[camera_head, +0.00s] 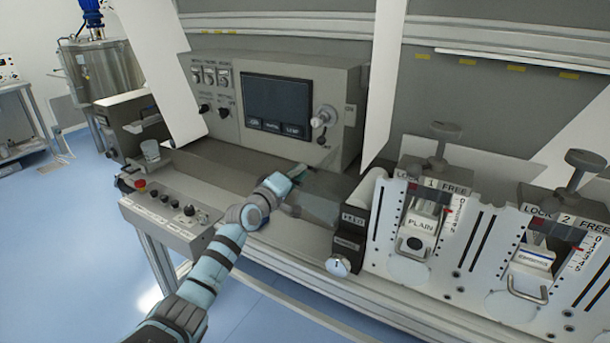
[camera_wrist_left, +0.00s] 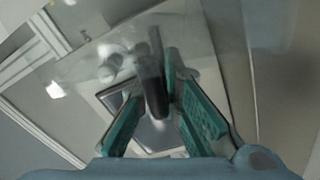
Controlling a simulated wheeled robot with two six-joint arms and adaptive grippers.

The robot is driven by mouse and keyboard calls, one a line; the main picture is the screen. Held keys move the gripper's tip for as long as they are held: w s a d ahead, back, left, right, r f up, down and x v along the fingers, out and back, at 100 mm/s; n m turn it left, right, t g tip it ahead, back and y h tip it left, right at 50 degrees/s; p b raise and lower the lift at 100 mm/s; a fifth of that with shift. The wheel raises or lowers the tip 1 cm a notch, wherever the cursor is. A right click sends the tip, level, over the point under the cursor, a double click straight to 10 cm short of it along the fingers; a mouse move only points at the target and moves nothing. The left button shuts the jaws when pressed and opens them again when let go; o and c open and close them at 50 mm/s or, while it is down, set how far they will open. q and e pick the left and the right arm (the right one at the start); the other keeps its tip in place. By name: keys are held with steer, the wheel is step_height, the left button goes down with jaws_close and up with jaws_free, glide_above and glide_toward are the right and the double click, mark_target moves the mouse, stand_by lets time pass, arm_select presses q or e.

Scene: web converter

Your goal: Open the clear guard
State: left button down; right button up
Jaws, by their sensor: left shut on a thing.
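My left gripper (camera_head: 297,172) reaches in from below to the front of the grey machine, under the screen panel. In the left wrist view its teal fingers (camera_wrist_left: 153,82) are closed on a dark bar-like handle (camera_wrist_left: 152,88). The clear guard shows there as a hazy see-through sheet (camera_wrist_left: 203,62) around the handle. In the head view a faint, greyish see-through panel (camera_head: 322,195) lies just right of the fingertips; its edges are hard to make out, and how far it is open I cannot tell. The handle is mostly hidden by the gripper. My right gripper is out of view.
A screen panel (camera_head: 288,107) with switches and a knob stands behind the gripper. A control box with a red button (camera_head: 170,212) is at the left front. Two slotted stations, labelled 1 (camera_head: 420,222) and 2 (camera_head: 545,255), stand at the right. Blue floor is clear at the left.

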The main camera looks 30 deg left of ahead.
arm_select(q)
steer(key=shift+a+f+n+b, duration=0.25)
steer(key=shift+f+n+b, duration=0.1)
steer(key=shift+f, duration=0.1)
steer(key=shift+a+f+n+b, duration=0.2)
steer(key=shift+f+n+b, duration=0.15)
steer(key=shift+f, duration=0.1)
steer(key=c, duration=1.7)
jaws_free()
steer(key=shift+s+r, duration=0.1)
steer(key=s, duration=1.1)
steer(key=shift+s, duration=0.4)
